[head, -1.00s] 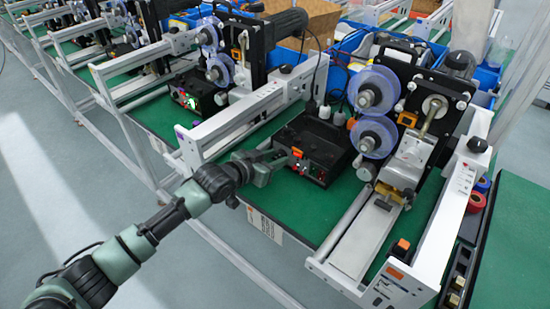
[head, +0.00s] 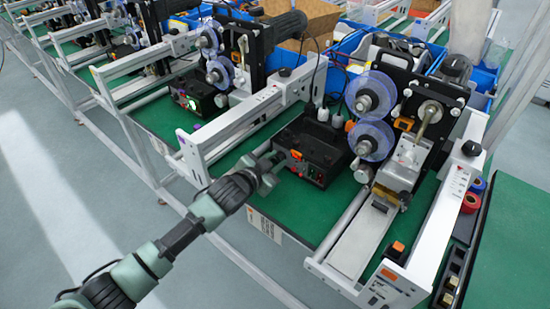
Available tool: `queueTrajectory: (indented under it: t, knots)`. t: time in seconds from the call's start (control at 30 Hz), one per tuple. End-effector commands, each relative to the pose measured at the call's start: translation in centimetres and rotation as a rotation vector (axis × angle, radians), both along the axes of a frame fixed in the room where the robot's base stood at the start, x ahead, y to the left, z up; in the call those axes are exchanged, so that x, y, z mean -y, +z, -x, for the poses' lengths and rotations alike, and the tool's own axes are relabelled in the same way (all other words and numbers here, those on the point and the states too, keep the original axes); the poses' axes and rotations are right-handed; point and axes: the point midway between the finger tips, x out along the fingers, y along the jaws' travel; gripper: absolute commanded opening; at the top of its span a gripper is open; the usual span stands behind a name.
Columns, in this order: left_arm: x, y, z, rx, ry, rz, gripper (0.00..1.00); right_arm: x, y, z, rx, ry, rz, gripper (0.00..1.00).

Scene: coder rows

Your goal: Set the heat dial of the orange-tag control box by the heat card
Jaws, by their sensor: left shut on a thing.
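The black control box (head: 318,139) sits on the green bench, with an orange tag (head: 296,155) on its front and small red and green lights on its front panel. My left gripper (head: 278,158) is at the left end of that front face, shut on what appears to be the heat dial. The dial is hidden by the fingers, so its setting cannot be read. A white printed sheet (head: 265,226) hangs at the bench's front edge below the box; its print is too small to read, and I cannot tell whether it is the heat card. My right gripper is not in view.
A reel machine with blue-clear discs (head: 374,92) stands right of the box. A white rail (head: 250,112) runs behind and left of it. A second black box (head: 196,97) stands beyond that rail. Green bench surface in front of the box is clear.

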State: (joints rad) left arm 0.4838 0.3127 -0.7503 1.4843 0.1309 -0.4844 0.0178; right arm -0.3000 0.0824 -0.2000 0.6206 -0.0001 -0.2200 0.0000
Motion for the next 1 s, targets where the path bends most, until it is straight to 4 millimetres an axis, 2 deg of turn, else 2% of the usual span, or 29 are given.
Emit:
queueTrajectory:
  t: [0.4,0.93,0.97,1.0]
  knots:
    - [0.17,-0.20,0.15,0.114,-0.001,-0.160,0.00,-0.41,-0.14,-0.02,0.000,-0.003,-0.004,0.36]
    - [0.15,-0.21,0.14,0.131,-0.001,-0.183,0.00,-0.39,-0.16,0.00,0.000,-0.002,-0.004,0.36]
    - [0.15,-0.21,0.14,0.130,-0.002,-0.183,0.32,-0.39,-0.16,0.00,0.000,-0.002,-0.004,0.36]
    - [0.15,-0.20,0.14,0.131,0.000,-0.182,0.35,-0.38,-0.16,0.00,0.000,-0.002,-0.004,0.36]
